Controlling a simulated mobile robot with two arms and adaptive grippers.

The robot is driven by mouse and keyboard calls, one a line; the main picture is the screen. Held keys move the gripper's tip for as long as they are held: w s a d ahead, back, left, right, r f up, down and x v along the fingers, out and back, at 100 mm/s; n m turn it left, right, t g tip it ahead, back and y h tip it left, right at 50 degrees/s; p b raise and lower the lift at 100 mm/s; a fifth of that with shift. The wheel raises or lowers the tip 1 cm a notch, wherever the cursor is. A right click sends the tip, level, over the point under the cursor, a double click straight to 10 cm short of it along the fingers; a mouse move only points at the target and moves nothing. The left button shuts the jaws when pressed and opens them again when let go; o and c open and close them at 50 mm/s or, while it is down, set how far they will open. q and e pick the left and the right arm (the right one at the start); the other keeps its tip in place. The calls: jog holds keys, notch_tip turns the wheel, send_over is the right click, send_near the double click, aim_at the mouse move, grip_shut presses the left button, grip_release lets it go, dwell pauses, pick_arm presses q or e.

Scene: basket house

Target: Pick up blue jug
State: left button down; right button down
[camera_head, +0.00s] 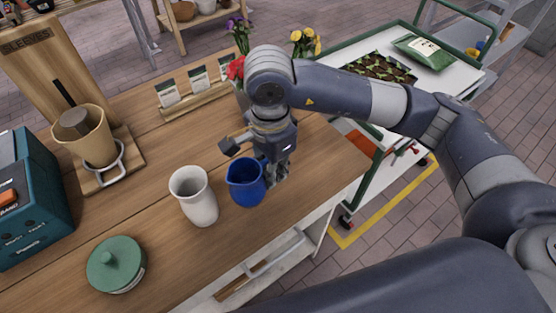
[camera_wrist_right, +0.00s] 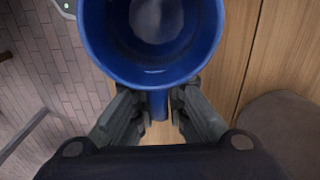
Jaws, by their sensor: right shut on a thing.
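The blue jug (camera_head: 243,184) is upright at the wooden counter's right part, just right of a white cup (camera_head: 199,203). I cannot tell whether its base touches the counter. My right gripper (camera_head: 273,177) comes down from above on the jug's right side and is shut on its handle. In the right wrist view the jug's open rim (camera_wrist_right: 92,50) fills the top middle, and its handle (camera_wrist_right: 158,105) sits between the fingers of the gripper (camera_wrist_right: 158,100). The jug's far side is hidden. My left gripper is not in view.
A green-lidded jar (camera_head: 116,264) stands near the front of the counter (camera_head: 150,190). A tan cone dripper (camera_head: 88,138) on a stand and a teal machine (camera_head: 30,200) are at left. Seed packets (camera_head: 198,80) and flower vases stand behind. A white cart (camera_head: 445,78) is at right.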

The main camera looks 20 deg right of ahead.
jog(key=shift+s+a+r+b, duration=0.15)
jog(key=shift+s+a+b, duration=0.3)
jog(key=shift+s+a, duration=0.75)
jog(key=shift+s+a+r+b, duration=0.2)
jog(key=shift+s+a+b, duration=0.2)
jog(key=shift+s+a, duration=0.85)
jog(key=shift+s+a+r+b, duration=0.15)
jog(key=shift+s+a+b, duration=0.45)
jog(key=shift+s, duration=1.05)
jog(key=shift+a, duration=0.15)
